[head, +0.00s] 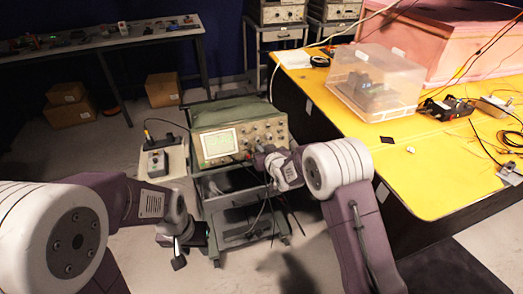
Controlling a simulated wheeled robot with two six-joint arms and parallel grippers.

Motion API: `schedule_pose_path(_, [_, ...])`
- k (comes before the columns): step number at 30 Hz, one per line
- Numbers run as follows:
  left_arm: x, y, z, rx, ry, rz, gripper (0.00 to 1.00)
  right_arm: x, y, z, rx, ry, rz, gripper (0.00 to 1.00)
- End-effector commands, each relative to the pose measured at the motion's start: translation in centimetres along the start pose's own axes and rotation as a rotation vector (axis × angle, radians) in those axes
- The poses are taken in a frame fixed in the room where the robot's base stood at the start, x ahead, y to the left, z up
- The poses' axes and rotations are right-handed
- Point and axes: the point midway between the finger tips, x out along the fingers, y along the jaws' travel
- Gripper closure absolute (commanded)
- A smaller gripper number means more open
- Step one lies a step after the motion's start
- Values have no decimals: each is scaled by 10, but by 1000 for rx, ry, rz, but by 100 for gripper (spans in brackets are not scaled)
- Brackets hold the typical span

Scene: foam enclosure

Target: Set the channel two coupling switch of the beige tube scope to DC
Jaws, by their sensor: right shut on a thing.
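The tube scope (235,113) stands on top of a cart, with a greenish cover, a beige front panel and a lit pale screen (218,143) at the left of that panel. Knobs fill the panel's right side. My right gripper (259,156) is at the lower right of the panel, shut on a small control there. The arm hides that spot; I cannot tell which control it is or how the coupling switch is set. My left gripper (178,257) hangs low in front of the cart's left side, away from the scope; its jaw opening is unclear.
The cart (238,226) has lower shelves and hanging cables. A small grey box (157,163) sits on a pale surface left of the scope. A yellow table (432,165) with a clear plastic bin (374,84) is close on the right. Cardboard boxes (163,90) lie behind left.

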Motion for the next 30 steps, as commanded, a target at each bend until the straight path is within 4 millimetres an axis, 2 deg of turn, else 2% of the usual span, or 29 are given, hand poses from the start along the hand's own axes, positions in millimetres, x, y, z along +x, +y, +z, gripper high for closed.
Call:
schedule_pose_path(1, [0,0,0,0,0,0,64,0,4,0,5,1,7,100])
schedule_pose_path(3, [0,0,0,0,0,0,64,0,4,-1,5,1,7,77])
schedule_pose_path(4, [0,0,0,0,0,0,64,0,4,-1,5,1,7,71])
schedule_pose_path(13, [0,0,0,0,0,0,64,-1,3,0,4,0,5,71])
schedule_pose_path(16, [-1,0,0,0,0,0,64,-7,3,-1,3,0,5,71])
schedule_pose_path(20, [-2,0,0,0,0,0,64,-28,3,-1,4,0,5,71])
schedule_pose_path(27, [-2,0,0,0,0,0,64,-76,4,-1,5,1,6,71])
schedule_pose_path(30, [-3,0,0,0,0,0,64,-86,4,0,5,0,6,71])
